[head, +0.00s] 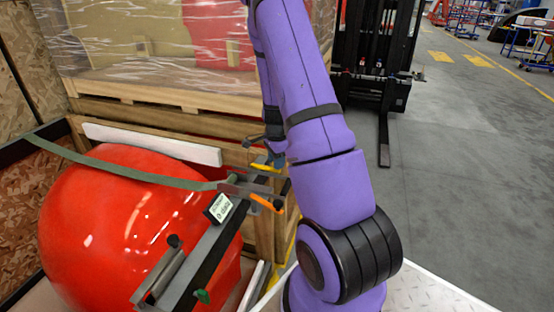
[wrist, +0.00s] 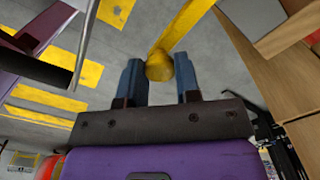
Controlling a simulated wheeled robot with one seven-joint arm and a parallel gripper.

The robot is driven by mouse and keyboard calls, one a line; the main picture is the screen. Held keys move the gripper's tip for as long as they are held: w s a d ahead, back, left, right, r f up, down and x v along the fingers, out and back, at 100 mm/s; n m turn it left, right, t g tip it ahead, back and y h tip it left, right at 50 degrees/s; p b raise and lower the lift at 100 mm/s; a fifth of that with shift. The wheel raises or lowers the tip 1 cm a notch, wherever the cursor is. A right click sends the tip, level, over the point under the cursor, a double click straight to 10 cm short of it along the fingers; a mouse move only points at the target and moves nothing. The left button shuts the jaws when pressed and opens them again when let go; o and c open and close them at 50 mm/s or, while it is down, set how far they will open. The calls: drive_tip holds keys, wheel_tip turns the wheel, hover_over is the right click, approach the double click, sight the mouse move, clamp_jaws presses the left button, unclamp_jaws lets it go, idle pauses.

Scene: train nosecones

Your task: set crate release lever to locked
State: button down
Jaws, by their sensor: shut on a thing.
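My gripper (wrist: 160,75) has its two blue-grey fingers on either side of a yellow lever (wrist: 182,24), with its rounded end between them. In the head view my gripper (head: 275,157) is small and partly hidden by my purple arm, beside the crate (head: 240,128). The yellow lever (head: 264,167) shows there as a short bar, just above an orange lever (head: 266,203) on a metal fitting. No lock marking is readable on the yellow lever.
A large red nosecone (head: 110,225) lies at left under a green strap (head: 120,172). A dark beam (head: 203,262) carries a small label and a green knob (head: 202,296).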

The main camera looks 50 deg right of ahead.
idle(0.4)
drive_tip(key=c, duration=0.8)
unclamp_jaws()
drive_tip(key=shift+r, duration=0.1)
wheel_tip(320, 180, up, 11)
drive_tip(key=shift+f, duration=0.2)
drive_tip(key=shift+a, duration=0.1)
